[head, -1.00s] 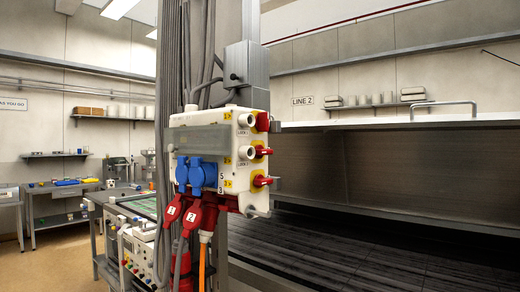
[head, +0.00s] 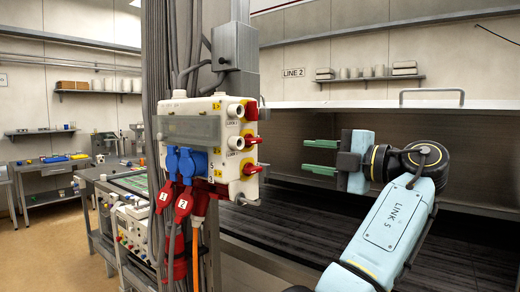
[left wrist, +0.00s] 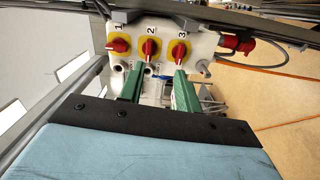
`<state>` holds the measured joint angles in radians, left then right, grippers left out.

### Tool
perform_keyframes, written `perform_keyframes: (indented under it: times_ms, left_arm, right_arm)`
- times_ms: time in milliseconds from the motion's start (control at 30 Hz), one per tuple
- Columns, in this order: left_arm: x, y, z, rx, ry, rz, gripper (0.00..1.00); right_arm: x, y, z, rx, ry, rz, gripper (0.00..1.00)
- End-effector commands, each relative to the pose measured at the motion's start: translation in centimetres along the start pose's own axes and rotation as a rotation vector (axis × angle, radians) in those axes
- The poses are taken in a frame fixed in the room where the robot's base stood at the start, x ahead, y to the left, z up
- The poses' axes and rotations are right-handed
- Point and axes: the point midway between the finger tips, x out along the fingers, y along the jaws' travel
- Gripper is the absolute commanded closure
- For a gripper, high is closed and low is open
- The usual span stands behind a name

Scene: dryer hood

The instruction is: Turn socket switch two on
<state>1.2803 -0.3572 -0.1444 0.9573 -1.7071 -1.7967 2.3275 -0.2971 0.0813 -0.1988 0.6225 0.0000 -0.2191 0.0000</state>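The white socket box (head: 205,120) hangs on the column, with red-handled switches on yellow plates down its right side. Socket switch two is the middle one (head: 250,142). In the left wrist view, switch two (left wrist: 150,47) sits under the "2", between switch one (left wrist: 118,45) and switch three (left wrist: 180,49). The handles of two and three look lengthwise in that view; one's looks turned differently. My left gripper (head: 306,157) is open and empty, right of the box and apart from it. Its green fingers also show in the left wrist view (left wrist: 158,72). My right gripper is not in view.
Blue plugs (head: 187,161) and red plugs (head: 178,201) with hanging cables are at the box's front and underside. A large metal hood or bench (head: 300,115) lies behind my arm. A cart with equipment (head: 130,222) stands at lower left.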

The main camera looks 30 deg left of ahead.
Motion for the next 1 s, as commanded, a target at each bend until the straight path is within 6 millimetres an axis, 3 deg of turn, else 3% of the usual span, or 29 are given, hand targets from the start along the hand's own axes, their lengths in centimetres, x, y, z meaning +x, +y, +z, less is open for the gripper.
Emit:
perform_keyframes:
  times_ms: [100,233,700,1000]
  left_arm:
    - [-0.2,1.9,-1.6,-0.098,0.04,-0.003,0.66]
    - [1.0,2.1,-1.9,-0.115,0.049,-0.003,0.66]
    - [10.3,2.1,-2.3,-0.109,0.047,-0.002,0.66]
    - [12.8,2.0,-2.3,-0.108,0.045,0.0,0.66]
  right_arm:
    - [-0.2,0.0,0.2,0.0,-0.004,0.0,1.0]
    - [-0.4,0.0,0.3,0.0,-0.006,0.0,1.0]
    - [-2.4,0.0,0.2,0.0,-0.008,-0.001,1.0]
    - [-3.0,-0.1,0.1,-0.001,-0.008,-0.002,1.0]
